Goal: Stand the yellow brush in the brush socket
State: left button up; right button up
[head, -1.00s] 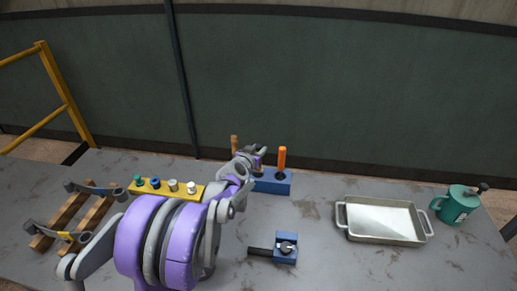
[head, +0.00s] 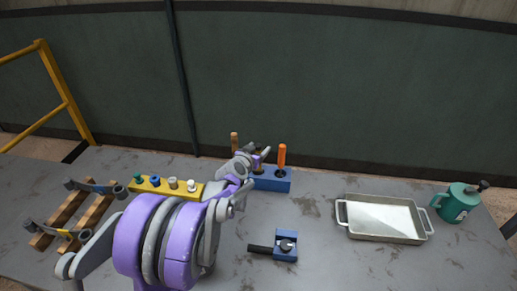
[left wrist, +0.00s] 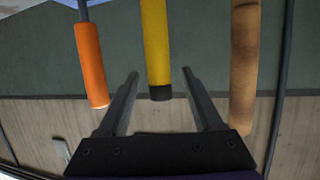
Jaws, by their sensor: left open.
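The yellow brush (left wrist: 156,45) shows in the left wrist view as a yellow handle with a black end, in a picture that looks upside down. My left gripper (left wrist: 160,75) is open, with one finger on each side of that handle and gaps between. In the head view my left gripper (head: 262,153) is over the blue block (head: 272,182), between a wooden handle (head: 234,142) and an orange handle (head: 282,157). It mostly hides the yellow brush there. The foot of the brush and its socket are hidden, so I cannot tell how it is seated. My right gripper is out of view.
A yellow rack (head: 165,187) with several coloured pegs lies left of the block. Wooden slats with springs (head: 75,215) lie further left. A small blue device (head: 284,246) is in front.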

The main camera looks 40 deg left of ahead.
pick_arm(q)
jog(key=v, duration=1)
jog(key=shift+s, duration=0.2)
jog(key=shift+d+r, duration=0.1)
jog(key=s+d+f+m+g+h, duration=0.2)
jog(key=s+d, duration=0.1)
jog(key=d, duration=0.7)
jog(key=s+d+f+m+g+h, duration=0.1)
jog(key=s+d+f+g+h, duration=0.2)
jog(key=d, duration=0.6)
jog(key=s+d+f+g, duration=0.1)
jog(key=s+d+f, duration=0.1)
jog(key=s, duration=0.5)
jog(key=s+d+f+g, duration=0.1)
jog(key=s+d, duration=0.3)
jog(key=s, duration=0.4)
jog(key=shift+d+f+m+g+y+p, duration=0.3)
jog(key=shift+d+f+g+y, duration=0.1)
jog(key=shift+g, duration=0.2)
jog(key=shift+s, duration=0.15)
